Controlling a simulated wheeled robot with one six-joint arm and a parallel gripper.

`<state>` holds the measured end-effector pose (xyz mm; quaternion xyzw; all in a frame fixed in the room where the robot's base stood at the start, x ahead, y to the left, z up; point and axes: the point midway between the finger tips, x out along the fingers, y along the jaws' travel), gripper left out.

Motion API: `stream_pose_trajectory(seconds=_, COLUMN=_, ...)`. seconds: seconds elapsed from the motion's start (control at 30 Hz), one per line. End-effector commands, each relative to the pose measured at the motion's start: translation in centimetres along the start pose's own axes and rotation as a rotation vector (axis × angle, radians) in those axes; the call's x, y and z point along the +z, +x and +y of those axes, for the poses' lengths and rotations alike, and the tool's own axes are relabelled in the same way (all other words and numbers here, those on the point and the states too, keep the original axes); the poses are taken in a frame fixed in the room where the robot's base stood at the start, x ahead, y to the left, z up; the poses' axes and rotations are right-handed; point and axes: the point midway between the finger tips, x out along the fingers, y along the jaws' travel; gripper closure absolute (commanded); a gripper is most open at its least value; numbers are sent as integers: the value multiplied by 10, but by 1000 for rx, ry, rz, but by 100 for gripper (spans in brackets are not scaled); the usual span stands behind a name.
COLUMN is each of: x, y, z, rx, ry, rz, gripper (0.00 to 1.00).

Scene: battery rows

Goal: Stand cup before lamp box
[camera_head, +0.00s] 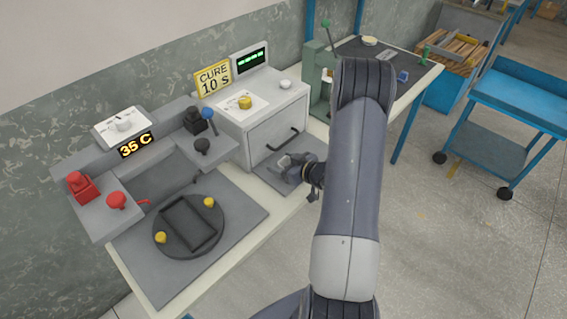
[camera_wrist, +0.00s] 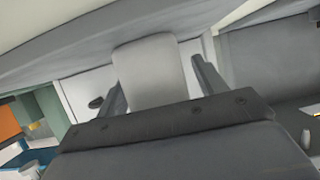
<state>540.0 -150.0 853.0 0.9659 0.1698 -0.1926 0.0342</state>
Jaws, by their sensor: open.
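The lamp box (camera_head: 265,125) is a light grey box with a black handle on its front, standing on the bench below the "CURE 10 S" sign. My gripper (camera_head: 288,166) is low in front of it, over a grey mat (camera_head: 268,178). In the wrist view my gripper (camera_wrist: 157,75) is open, with one finger on each side of a pale grey cup (camera_wrist: 150,70). The cup lies between the fingers; contact cannot be told. In the head view the cup is small and partly hidden by the gripper.
Left of the box is a station with a round dark plate (camera_head: 188,226), yellow knobs, a red button (camera_head: 82,187) and levers. A green hand press (camera_head: 318,75) stands to the right. A blue cart (camera_head: 520,95) is on the floor at far right.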

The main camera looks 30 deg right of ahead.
Motion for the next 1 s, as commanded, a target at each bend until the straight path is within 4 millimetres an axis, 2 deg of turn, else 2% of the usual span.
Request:
stream_pose_trajectory(seconds=0.17, x=-2, y=-14, z=2, rx=4, ry=0, rz=1, gripper=33)
stream_pose_trajectory(seconds=0.4, x=-2, y=-67, z=2, rx=7, ry=1, rz=1, gripper=33)
stream_pose_trajectory(seconds=0.6, x=-3, y=-102, z=2, rx=5, ry=-1, rz=1, gripper=33)
stream_pose_trajectory(seconds=0.8, x=-3, y=-119, z=1, rx=2, ry=0, rz=0, gripper=33)
stream_pose_trajectory(seconds=1.0, x=-3, y=-121, z=0, rx=-1, ry=0, rz=0, gripper=33)
